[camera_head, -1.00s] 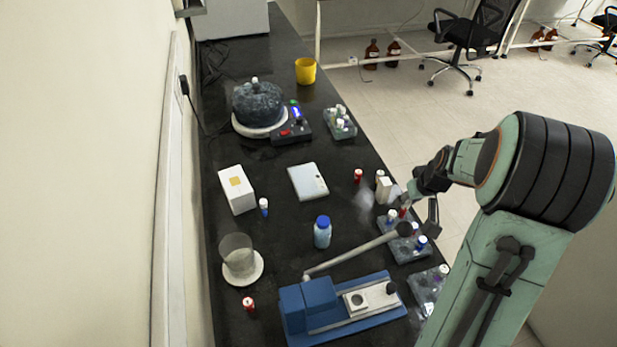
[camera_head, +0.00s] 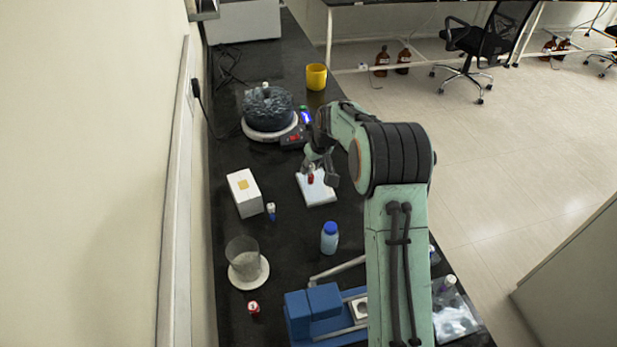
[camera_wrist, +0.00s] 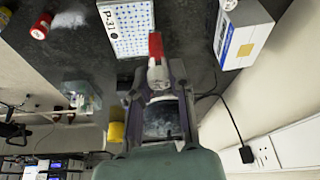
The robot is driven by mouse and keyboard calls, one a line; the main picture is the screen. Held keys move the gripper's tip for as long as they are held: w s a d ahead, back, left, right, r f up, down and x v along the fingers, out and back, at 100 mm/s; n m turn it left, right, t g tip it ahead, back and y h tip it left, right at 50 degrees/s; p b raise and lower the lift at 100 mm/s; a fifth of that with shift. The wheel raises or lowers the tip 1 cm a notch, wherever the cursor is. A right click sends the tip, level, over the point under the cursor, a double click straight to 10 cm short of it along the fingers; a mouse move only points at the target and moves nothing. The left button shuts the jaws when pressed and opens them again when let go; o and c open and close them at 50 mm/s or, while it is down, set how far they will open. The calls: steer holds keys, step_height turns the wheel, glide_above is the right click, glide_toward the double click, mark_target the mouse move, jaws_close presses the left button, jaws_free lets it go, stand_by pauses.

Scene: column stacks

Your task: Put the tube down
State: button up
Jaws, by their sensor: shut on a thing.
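The tube (camera_head: 311,179) has a red end and shows between the fingertips of my gripper (camera_head: 318,173), over the white plate (camera_head: 318,195) in the head view. In the wrist view, my gripper (camera_wrist: 158,76) is shut on the tube (camera_wrist: 156,46), its red end pointing away from the fingers. The plate (camera_wrist: 130,28) carries a grid of blue dots and the label P-31, just beyond the tube. I cannot tell whether the tube touches the plate.
A white box (camera_head: 244,193) and a small blue-and-white tube (camera_head: 271,211) stand left of the plate. A blue-capped bottle (camera_head: 329,240) stands in front. Behind are a round heating device (camera_head: 268,110) and a yellow cup (camera_head: 316,77). Another red-capped tube (camera_wrist: 40,27) lies nearby.

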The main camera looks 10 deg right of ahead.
steer(key=w+f, duration=0.4)
steer(key=f, duration=0.1)
steer(key=shift+w+d+f, duration=0.2)
steer(key=shift+w+f, duration=0.3)
steer(key=shift+f, duration=1.5)
steer(key=shift+f, duration=0.15)
steer(key=o, duration=0.7)
